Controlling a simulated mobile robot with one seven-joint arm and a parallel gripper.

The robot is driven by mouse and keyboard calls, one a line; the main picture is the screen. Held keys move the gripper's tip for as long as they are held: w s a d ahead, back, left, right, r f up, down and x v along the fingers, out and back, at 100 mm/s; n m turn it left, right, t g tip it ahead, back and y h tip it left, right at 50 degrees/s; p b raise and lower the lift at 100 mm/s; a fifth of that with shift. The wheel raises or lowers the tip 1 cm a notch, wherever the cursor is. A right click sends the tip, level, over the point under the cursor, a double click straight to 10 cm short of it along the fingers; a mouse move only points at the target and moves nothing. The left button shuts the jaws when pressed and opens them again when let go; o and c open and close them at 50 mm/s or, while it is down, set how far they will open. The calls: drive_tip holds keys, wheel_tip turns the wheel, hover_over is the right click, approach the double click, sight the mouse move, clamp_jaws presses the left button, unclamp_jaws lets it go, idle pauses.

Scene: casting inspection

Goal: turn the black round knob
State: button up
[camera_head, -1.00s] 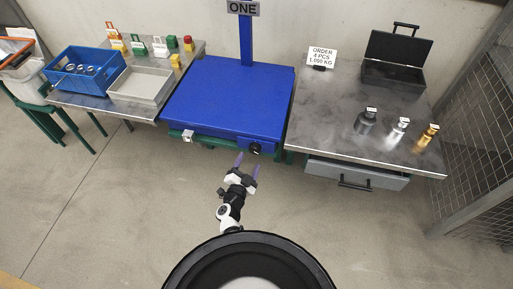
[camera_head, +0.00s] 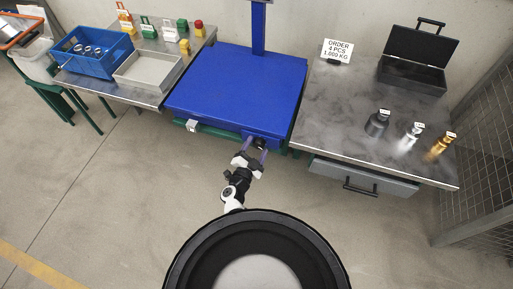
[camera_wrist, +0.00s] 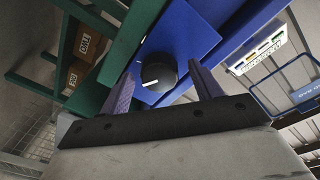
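The black round knob (camera_wrist: 158,72) sits on a blue front plate of the blue scale (camera_head: 235,95) and has a white pointer line. In the head view the knob (camera_head: 261,143) shows at the front right edge of the scale, partly behind my fingers. My gripper (camera_head: 256,151) is in front of it. In the wrist view its two purple fingers (camera_wrist: 160,85) are spread wide, one on each side of the knob, with gaps between them and the knob. The gripper is open and holds nothing.
A steel table (camera_head: 340,125) with a drawer (camera_head: 362,178) stands to the right, bearing metal weights and an open black case (camera_head: 411,80). At left a bench bears a blue crate (camera_head: 92,66) and a grey tray (camera_head: 120,84). The floor in front is clear.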

drive_tip(key=c, duration=1)
drive_tip(key=m, duration=0.3)
drive_tip(key=shift+m, duration=0.4)
drive_tip(key=shift+r+m+b, duration=0.1)
drive_tip(key=shift+m+b, duration=0.25)
drive_tip(key=shift+m, duration=1.55)
drive_tip(key=shift+y, duration=0.3)
drive_tip(key=o, duration=1)
